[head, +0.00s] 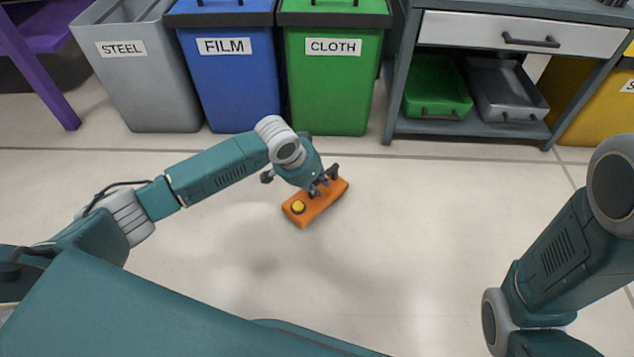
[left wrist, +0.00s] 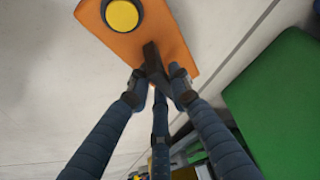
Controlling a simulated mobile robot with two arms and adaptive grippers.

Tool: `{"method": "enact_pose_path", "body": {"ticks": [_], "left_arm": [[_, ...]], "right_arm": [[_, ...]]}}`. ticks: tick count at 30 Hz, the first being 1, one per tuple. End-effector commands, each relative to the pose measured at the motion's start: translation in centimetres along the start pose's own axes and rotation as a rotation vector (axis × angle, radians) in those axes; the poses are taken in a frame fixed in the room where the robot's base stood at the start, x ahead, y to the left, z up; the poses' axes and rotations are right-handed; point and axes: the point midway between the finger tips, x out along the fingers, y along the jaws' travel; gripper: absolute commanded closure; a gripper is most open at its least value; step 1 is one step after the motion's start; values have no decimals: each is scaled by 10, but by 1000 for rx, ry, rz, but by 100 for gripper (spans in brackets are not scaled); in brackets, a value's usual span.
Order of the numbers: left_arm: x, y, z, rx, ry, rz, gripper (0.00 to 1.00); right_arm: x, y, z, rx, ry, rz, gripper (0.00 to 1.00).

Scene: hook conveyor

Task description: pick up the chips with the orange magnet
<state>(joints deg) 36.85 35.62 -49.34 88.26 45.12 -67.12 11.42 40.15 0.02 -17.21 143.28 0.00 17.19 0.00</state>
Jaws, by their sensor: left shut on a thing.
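The orange magnet (head: 318,207) is a flat orange block with a round yellow button (head: 298,207) near one end. In the left wrist view the orange magnet (left wrist: 140,44) has a dark upright handle (left wrist: 153,58) between my fingers. My left gripper (head: 318,187) is shut on this handle, also in the left wrist view (left wrist: 158,82). The magnet seems to hang above the bare floor; its underside is hidden. I cannot make out any chips. Of my right arm only links show at the right; its gripper is out of view.
Grey STEEL (head: 150,90), blue FILM (head: 230,90) and green CLOTH (head: 330,90) bins stand at the back. A grey workbench (head: 520,75) with a drawer holds a green tray (head: 436,88) and a grey tray (head: 508,90). The floor (head: 390,240) in front is clear.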

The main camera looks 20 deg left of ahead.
Motion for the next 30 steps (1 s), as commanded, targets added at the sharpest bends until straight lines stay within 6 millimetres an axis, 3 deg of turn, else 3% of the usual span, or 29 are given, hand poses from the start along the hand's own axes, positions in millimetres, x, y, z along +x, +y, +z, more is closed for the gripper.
{"method": "enact_pose_path", "body": {"ticks": [30], "left_arm": [[7,0,0,0,9,0,100]], "right_arm": [[0,0,1,-1,-2,0,60]]}}
